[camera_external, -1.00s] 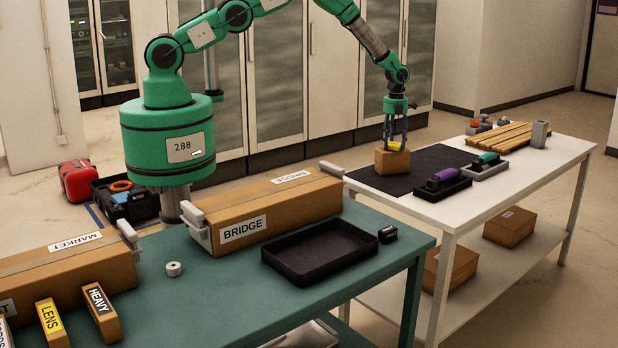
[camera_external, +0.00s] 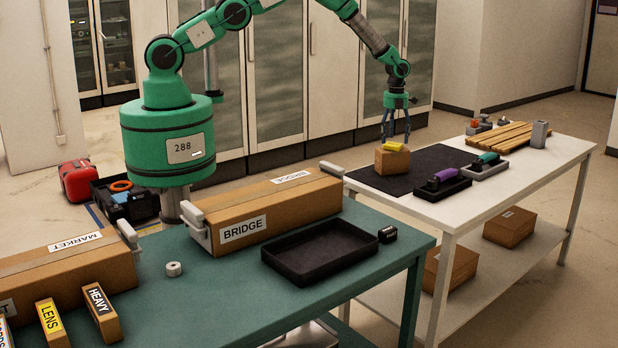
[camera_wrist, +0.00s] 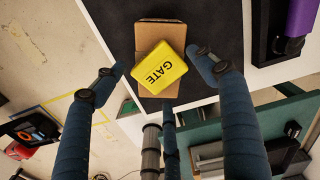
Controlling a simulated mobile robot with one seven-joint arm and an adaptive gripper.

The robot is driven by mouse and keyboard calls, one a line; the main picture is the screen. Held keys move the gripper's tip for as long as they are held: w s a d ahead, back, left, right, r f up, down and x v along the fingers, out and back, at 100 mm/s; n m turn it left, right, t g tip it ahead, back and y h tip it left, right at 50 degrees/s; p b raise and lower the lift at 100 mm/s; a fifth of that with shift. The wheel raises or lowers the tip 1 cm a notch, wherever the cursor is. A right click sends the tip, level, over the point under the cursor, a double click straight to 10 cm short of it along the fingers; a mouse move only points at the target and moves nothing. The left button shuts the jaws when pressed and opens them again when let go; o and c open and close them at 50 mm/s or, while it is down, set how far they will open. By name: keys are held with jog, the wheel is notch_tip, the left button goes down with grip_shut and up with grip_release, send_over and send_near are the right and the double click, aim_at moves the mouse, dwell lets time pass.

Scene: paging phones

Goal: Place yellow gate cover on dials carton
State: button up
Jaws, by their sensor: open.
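The yellow gate cover (camera_external: 393,146), a small rounded block marked GATE, lies flat on top of a brown carton (camera_external: 391,162) on the black mat. No DIALS label is readable on this carton. My gripper (camera_external: 395,135) is just above the cover, pointing down. Its dark blue fingers are spread open on either side, apart from the cover, which also shows in the wrist view.
The black mat (camera_external: 428,160) lies on the white table (camera_external: 500,188). Purple (camera_external: 445,175) and green-handled (camera_external: 489,157) items in trays stand to its right, with a wooden slatted rack (camera_external: 505,137) behind. The green table in front holds a BRIDGE carton (camera_external: 270,215) and a black tray (camera_external: 320,262).

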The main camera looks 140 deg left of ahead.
aim_at(393, 144)
notch_tip(393, 144, up, 10)
jog(key=b, duration=0.1)
dwell(0.4)
dwell(0.5)
dwell(0.5)
